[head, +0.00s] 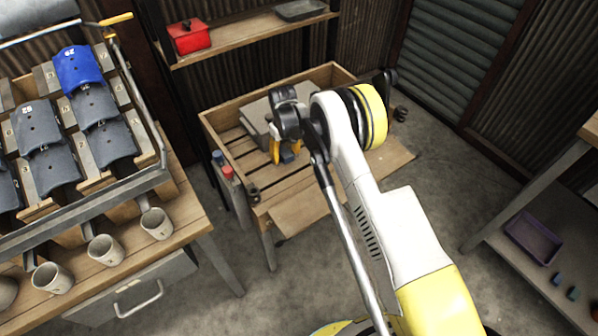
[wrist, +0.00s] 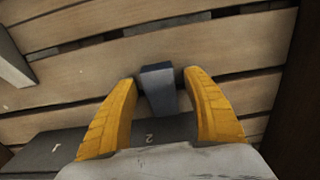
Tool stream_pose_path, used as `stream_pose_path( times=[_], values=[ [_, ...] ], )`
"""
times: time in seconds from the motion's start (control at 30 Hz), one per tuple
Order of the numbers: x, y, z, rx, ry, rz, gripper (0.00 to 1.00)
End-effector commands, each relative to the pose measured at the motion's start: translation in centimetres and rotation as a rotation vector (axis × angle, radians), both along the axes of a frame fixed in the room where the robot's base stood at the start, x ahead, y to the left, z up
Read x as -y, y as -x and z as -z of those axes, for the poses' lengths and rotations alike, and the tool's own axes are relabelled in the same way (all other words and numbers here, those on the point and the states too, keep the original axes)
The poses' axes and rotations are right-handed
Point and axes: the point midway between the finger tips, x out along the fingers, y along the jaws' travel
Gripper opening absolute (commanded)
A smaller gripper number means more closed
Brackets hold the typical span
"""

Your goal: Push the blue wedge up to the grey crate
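The blue wedge (head: 288,156) lies on the slatted wooden table, low beside my gripper in the head view. In the wrist view the wedge (wrist: 160,88) stands between the two yellow fingers, with a small gap showing on each side. My gripper (head: 276,152) is open around it; its fingertips (wrist: 160,78) are spread and not closed on it. A grey box (head: 255,119), likely the grey crate, is on the same table, partly hidden behind my gripper. In the wrist view a dark grey numbered surface (wrist: 60,150) lies below the fingers; I cannot tell whether it is the crate.
The wooden table (head: 222,117) has raised edges. A light grey piece (wrist: 12,65) shows at the wrist view's left edge. A shelf with a red box (head: 189,37) stands behind. A workbench with mugs (head: 105,250) is at left, and a purple tray (head: 534,237) at right.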

Motion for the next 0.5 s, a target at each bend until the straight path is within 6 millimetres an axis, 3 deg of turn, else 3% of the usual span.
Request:
stream_pose_path(
  times=[0.23, 0.5],
  values=[
    [0.0, 0.0, -1.4, 0.000, 0.000, 0.000, 0.58],
    [0.0, 0.0, -7.2, 0.000, 0.000, 0.000, 0.58]
  ],
)
